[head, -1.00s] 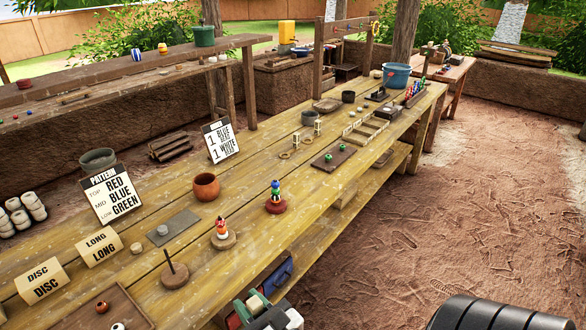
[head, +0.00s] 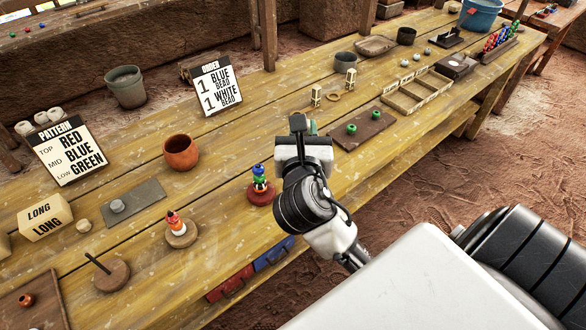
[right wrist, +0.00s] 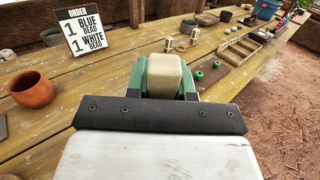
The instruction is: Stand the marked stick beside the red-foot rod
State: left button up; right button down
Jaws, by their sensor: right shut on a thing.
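My right gripper (head: 305,130) is over the table's front part, right of the red-foot rod (head: 262,191). Two pale upright pieces with dark marks (head: 316,97) (head: 350,79) stand farther back. My left gripper is not in view.
A wooden-foot rod with orange and white beads (head: 178,226) and a bare rod (head: 107,272) stand to the left. An orange pot (head: 181,152) and the order card (head: 217,86) are behind. A dark board with green beads (head: 363,129) lies right of the gripper.

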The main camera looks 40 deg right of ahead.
jog(key=w+d+f+g+h+b, duration=0.1)
jog(key=w+d+f+b, duration=0.1)
jog(key=w+d+f, duration=0.3)
jog(key=shift+w+f+m+b, duration=0.4)
jog(key=shift+w+f, duration=2)
jog(key=shift+w, duration=0.45)
jog(key=shift+f, duration=0.1)
jog(key=c, duration=1)
grip_release()
jog(key=v, duration=1.2)
jog(key=shift+a, duration=0.15)
